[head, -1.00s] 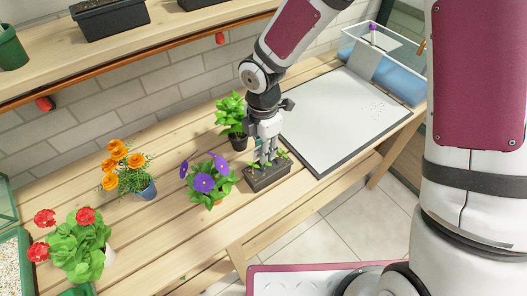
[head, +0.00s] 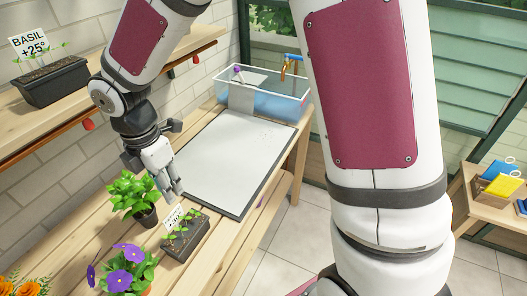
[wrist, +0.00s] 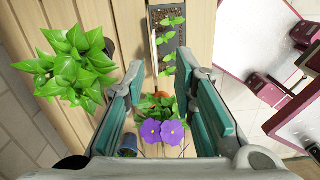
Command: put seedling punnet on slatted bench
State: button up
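The seedling punnet (head: 186,238) is a dark rectangular tray with small green seedlings and a white label. It stands upright on the slatted bench (head: 205,263), between the grey-white mat and the potted plants. My gripper (head: 178,193) is just above and behind the punnet in the head view, apart from it. In the wrist view the punnet (wrist: 181,50) lies beyond the fingertips, with part of it hidden. The wrist view shows my gripper (wrist: 167,75) open, its two teal-padded fingers apart with nothing held between them.
A leafy green plant (head: 137,196) and a purple-flowered plant (head: 126,268) stand close to the punnet. A pale dark-edged mat (head: 225,160) covers the bench beyond it, with a clear water tank (head: 262,98) at the far end. A basil tray (head: 52,82) sits on the shelf.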

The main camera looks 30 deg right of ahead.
jog(key=s+d+r+m+t+h, duration=0.1)
jog(key=s+d+r+m, duration=0.3)
jog(key=d+r+m, duration=0.2)
jog(key=s+d+r+m+t, duration=0.1)
jog(key=s+d+r+m, duration=0.3)
jog(key=d+r+m, duration=0.3)
jog(key=s+d+r+m+t+y, duration=0.1)
jog(key=s+d+r+m, duration=0.3)
jog(key=s+m, duration=0.6)
jog(key=shift+s+d+m+t, duration=0.15)
jog(key=shift+d+m+t, duration=0.2)
jog(key=shift+t, duration=0.45)
jog(key=shift+a, duration=0.15)
